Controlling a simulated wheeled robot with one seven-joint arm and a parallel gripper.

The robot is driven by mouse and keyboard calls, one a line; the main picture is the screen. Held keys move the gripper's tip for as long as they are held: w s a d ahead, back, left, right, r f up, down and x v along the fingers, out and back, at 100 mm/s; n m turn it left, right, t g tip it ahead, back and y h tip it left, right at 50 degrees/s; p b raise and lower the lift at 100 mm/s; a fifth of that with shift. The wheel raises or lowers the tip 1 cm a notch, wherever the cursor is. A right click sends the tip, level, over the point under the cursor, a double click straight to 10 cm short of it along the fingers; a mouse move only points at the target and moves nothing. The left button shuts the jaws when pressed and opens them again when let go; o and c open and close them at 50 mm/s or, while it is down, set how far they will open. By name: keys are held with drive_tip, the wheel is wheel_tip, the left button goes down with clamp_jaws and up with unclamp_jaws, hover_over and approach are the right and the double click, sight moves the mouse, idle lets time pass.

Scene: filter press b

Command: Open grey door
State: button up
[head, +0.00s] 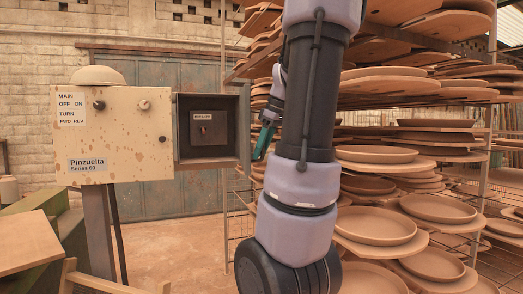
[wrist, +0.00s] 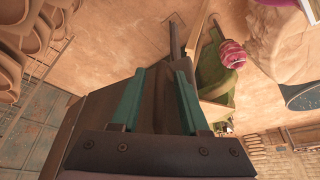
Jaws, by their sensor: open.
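A small dark grey box (head: 178,131) is fixed to the right of a cream control panel. Its front is open, and a breaker plate (head: 208,130) shows inside. A grey door (head: 244,128) stands out at its right edge, seen nearly edge-on. My gripper (head: 261,146), with teal fingers, is just right of that door, partly hidden by my arm. In the wrist view my gripper (wrist: 160,95) has its fingers apart, with a dark grey surface (wrist: 95,112) below and between them. I cannot tell whether they touch it.
The cream panel (head: 125,148) stands on a post (head: 98,225). Racks of clay plates (head: 385,225) fill the right side, close to my arm. A large blue-grey double door (head: 150,80) is in the back wall. A wooden board (head: 25,243) is at lower left.

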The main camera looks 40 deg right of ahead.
drive_tip(key=v, duration=1)
drive_tip(key=shift+s+r, duration=0.2)
drive_tip(key=shift+r, duration=0.15)
drive_tip(key=shift+s, duration=0.1)
